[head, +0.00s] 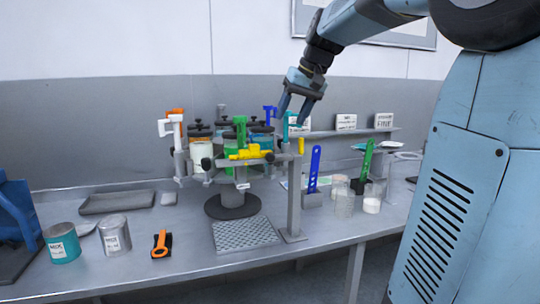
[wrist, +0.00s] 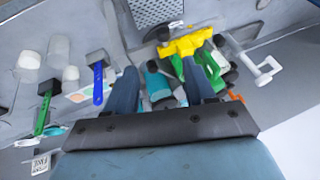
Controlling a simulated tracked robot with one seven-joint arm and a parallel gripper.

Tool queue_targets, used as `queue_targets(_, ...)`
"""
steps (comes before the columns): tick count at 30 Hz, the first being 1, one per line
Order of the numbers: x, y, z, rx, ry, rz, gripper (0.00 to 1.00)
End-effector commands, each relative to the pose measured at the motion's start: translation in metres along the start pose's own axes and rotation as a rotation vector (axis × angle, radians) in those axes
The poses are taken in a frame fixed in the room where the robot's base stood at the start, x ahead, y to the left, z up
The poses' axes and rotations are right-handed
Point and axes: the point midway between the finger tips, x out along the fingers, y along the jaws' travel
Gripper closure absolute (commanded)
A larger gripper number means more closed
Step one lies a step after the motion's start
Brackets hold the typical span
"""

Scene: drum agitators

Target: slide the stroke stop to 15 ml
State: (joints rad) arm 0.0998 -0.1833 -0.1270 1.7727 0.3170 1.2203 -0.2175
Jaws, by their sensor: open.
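A carousel of lidded jars stands on a dark round base (head: 232,205), with orange, green, blue and teal upright pump parts. A yellow part (head: 250,154) lies level at the front, beside the green pump part (head: 240,128); the yellow part (wrist: 187,44) also shows in the wrist view. I cannot tell which part is the stroke stop, and no 15 ml mark is readable. My gripper (head: 293,117) is open, pointing down at the carousel's right side. In the wrist view a teal part (wrist: 158,83) shows between its fingers; contact cannot be told.
A grey post (head: 294,205) with a yellow tip stands right of the carousel. Blue (head: 314,168) and green (head: 367,158) upright tools and beakers stand further right. Cans (head: 115,235), an orange-handled tool (head: 160,243) and a perforated plate (head: 244,235) lie in front.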

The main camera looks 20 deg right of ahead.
Motion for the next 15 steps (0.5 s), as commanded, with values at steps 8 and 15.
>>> queue_targets(8, 0.044, -0.009, 0.002, -0.014, -0.008, -0.007, 0.46)
queue_targets(15, 0.086, -0.011, 0.002, -0.017, -0.009, -0.007, 0.46)
